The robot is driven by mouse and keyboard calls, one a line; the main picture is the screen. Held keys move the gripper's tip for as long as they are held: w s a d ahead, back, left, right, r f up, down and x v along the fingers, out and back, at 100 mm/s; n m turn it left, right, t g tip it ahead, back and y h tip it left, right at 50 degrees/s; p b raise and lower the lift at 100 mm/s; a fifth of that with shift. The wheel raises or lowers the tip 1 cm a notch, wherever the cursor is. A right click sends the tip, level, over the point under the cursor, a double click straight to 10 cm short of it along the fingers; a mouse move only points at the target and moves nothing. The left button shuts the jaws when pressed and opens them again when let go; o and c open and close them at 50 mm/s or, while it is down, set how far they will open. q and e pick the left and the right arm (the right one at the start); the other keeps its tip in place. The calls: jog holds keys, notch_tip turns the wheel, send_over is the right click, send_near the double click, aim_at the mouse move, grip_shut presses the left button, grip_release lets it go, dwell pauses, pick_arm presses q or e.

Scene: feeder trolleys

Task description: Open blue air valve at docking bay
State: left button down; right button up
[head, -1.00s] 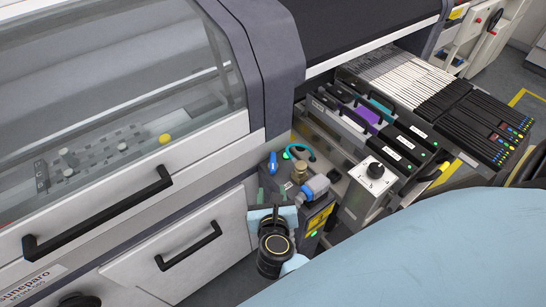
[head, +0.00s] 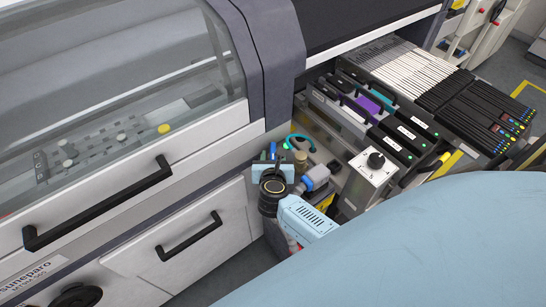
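The blue air valve handle (head: 273,150) shows as a small upright blue piece at the docking bay, beside a brass fitting (head: 301,161). My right gripper (head: 273,155) is at the valve, its pale blue body and dark round wrist just in front of it. Its two small fingertips look apart, one on each side of the blue handle. Whether they touch it I cannot tell. The valve's base is hidden behind the gripper. My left gripper is not in view.
A grey-blue connector (head: 317,177) sits close to the right of my gripper. A white machine front with black handles (head: 189,236) is at left.

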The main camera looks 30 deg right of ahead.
jog(key=shift+w+d, duration=0.1)
jog(key=shift+c, duration=0.3)
grip_shut()
jog(key=shift+d+n+y+p, duration=0.1)
jog(key=shift+n+y+p, duration=0.3)
jog(key=shift+n+y, duration=0.1)
jog(key=shift+n+t+y, duration=0.3)
jog(key=shift+t+y, duration=0.1)
jog(key=shift+o, duration=0.3)
grip_release()
jog(key=p+v, duration=0.1)
jog(key=v, duration=1.2)
jog(key=shift+s+p, duration=0.25)
jog(key=shift+p, duration=0.15)
